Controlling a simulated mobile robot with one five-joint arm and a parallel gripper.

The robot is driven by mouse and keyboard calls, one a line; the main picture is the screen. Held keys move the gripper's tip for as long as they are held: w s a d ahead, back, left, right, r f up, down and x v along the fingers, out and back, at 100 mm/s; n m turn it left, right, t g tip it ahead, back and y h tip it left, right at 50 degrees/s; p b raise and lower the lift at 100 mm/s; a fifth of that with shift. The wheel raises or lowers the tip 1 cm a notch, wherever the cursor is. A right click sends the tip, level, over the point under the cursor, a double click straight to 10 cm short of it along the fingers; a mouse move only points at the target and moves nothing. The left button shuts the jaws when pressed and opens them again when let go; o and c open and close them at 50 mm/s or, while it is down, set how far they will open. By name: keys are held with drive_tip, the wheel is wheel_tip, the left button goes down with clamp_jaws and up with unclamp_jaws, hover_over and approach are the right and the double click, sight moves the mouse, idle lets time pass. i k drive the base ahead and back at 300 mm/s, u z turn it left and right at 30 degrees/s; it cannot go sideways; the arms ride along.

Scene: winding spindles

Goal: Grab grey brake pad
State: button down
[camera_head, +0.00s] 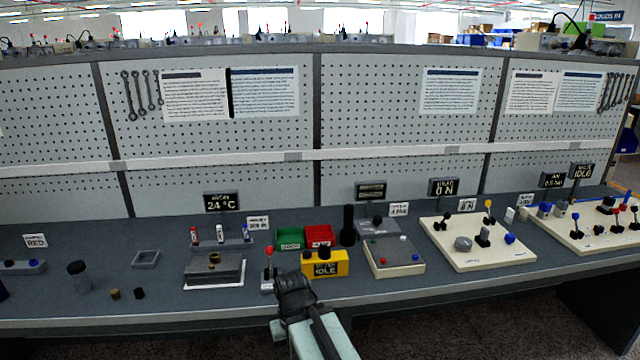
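No part is clearly recognisable as the grey brake pad at this size. A grey rounded block (463,243) sits on a cream board (478,262) right of centre. A grey square frame-like piece (146,259) lies on the bench at the left. My gripper (292,282) is dark and stands at the bench's front edge, just below a red-knobbed lever (269,262) and left of a yellow box (326,264). It is well apart from both grey pieces. Its fingertips are too dark and small to show whether they are open or shut.
Green (290,238) and red bins (319,235) stand behind the yellow box. A black cylinder (347,226) stands right of them. A pegboard wall (400,140) closes the bench's back. Bare bench shows at left.

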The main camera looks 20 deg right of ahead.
sight(485, 233)
drive_tip(key=u, duration=2.35)
drive_tip(key=k, duration=1.5)
drive_tip(key=z, duration=1.65)
